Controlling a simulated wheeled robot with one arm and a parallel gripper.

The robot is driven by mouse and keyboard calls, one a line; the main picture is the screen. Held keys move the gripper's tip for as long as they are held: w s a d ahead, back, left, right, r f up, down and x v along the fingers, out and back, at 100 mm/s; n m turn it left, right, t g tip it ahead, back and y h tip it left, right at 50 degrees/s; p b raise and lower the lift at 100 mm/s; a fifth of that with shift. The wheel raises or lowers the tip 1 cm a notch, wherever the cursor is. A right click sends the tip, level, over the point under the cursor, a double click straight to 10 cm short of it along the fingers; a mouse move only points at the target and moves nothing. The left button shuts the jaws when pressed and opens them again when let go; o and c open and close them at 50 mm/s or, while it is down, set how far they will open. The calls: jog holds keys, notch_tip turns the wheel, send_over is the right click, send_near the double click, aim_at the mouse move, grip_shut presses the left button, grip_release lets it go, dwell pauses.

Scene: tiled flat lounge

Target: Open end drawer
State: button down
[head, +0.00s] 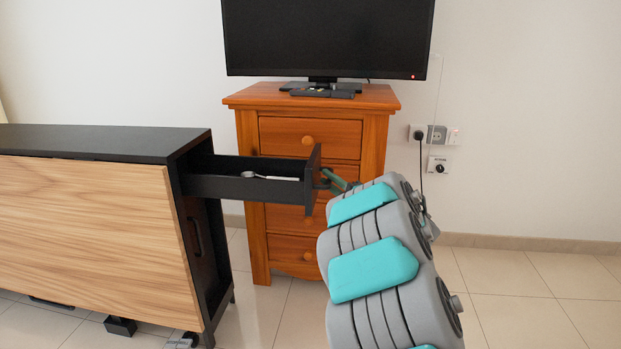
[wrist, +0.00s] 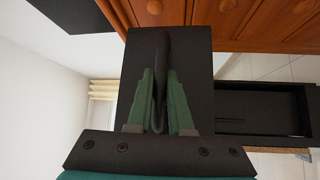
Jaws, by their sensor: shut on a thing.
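The end drawer (head: 245,188) is black and stands pulled out to the right from the end of the black and wood cabinet (head: 90,215). A light spoon-like item (head: 262,177) lies in it. My gripper (head: 330,181) is at the drawer's front panel (head: 313,178), on its outer side. In the wrist view my green fingers (wrist: 160,98) are shut on the dark drawer handle (wrist: 163,50), with the black front panel (wrist: 200,75) behind it. The drawer's inside (wrist: 262,102) shows at the right of the wrist view. My arm hides nothing of the drawer's near side.
An orange wooden chest of drawers (head: 310,137) stands close behind the open drawer, with a television (head: 325,38) on top. A second, shut drawer front with a handle (head: 196,237) is lower on the cabinet end. Tiled floor (head: 520,290) is clear at right.

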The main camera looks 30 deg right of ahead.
jog(key=shift+s+d, duration=0.45)
jog(key=shift+d, duration=0.3)
jog(key=c, duration=0.8)
grip_release()
jog(key=shift+c, duration=0.2)
jog(key=v, duration=0.7)
jog(key=shift+s, duration=0.4)
